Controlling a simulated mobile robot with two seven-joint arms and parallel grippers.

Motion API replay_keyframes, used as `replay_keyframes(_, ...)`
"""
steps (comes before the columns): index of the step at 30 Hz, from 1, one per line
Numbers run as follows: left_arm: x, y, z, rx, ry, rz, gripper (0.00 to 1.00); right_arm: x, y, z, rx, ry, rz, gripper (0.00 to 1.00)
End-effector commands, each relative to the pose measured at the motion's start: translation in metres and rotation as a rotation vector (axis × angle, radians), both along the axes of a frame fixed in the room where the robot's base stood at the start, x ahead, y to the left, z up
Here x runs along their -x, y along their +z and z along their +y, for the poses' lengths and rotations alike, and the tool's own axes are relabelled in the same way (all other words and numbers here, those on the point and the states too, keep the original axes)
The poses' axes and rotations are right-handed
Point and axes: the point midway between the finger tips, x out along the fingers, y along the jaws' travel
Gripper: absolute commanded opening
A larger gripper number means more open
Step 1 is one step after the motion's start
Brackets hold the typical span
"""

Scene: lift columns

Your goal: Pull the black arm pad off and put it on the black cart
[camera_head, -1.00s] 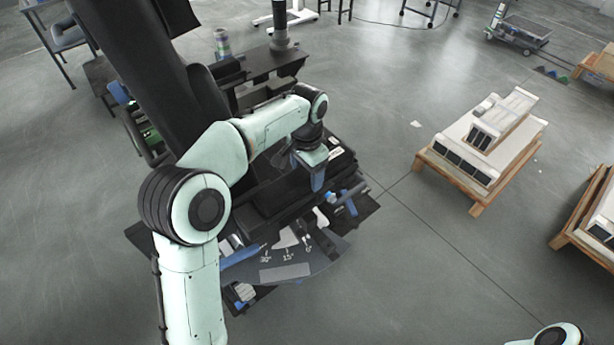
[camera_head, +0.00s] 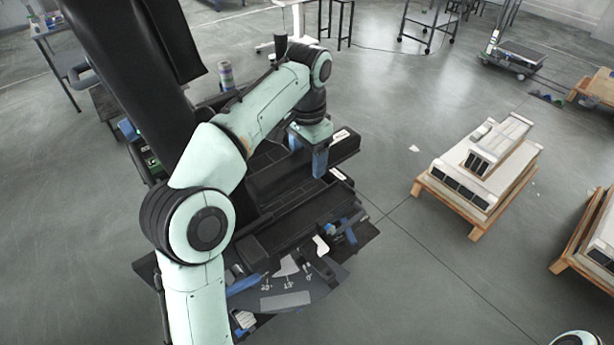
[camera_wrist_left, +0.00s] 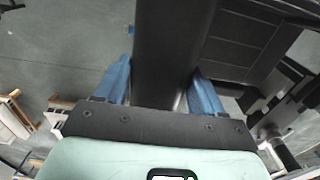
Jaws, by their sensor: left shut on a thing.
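The black arm pad (camera_head: 282,178) is a long dark bar, seen lying slantwise in the middle of the head view. My left gripper (camera_head: 320,163), with blue fingers, is shut on it near its right end. In the left wrist view the pad (camera_wrist_left: 172,45) runs between the two blue fingers of the gripper (camera_wrist_left: 160,85), one finger on each side. The pad looks raised above a black tray-like section of the black cart (camera_head: 368,238). Part of the pad is hidden behind my arm. My right gripper is out of view.
Loose tools and a blue-handled item (camera_head: 345,232) lie on the cart's near side. A large black padded column (camera_head: 135,85) stands at the left. A wooden pallet with white boxes (camera_head: 470,170) stands on the right. The floor between is clear.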

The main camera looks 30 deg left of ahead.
Motion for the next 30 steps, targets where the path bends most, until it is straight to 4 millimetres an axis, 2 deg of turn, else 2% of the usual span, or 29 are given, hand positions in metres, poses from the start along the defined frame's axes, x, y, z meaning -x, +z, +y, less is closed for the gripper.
replay_keyframes(1, -0.001, 0.011, -0.001, 0.001, -0.002, -0.003, 0.32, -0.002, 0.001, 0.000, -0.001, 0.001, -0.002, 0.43)
replay_keyframes(9, 0.001, 0.030, -0.001, 0.000, -0.002, 0.005, 0.32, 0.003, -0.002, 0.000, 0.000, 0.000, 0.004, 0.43)
replay_keyframes(30, 0.002, 0.043, 0.000, 0.000, -0.002, 0.005, 0.32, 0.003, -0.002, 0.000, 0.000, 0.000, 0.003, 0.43)
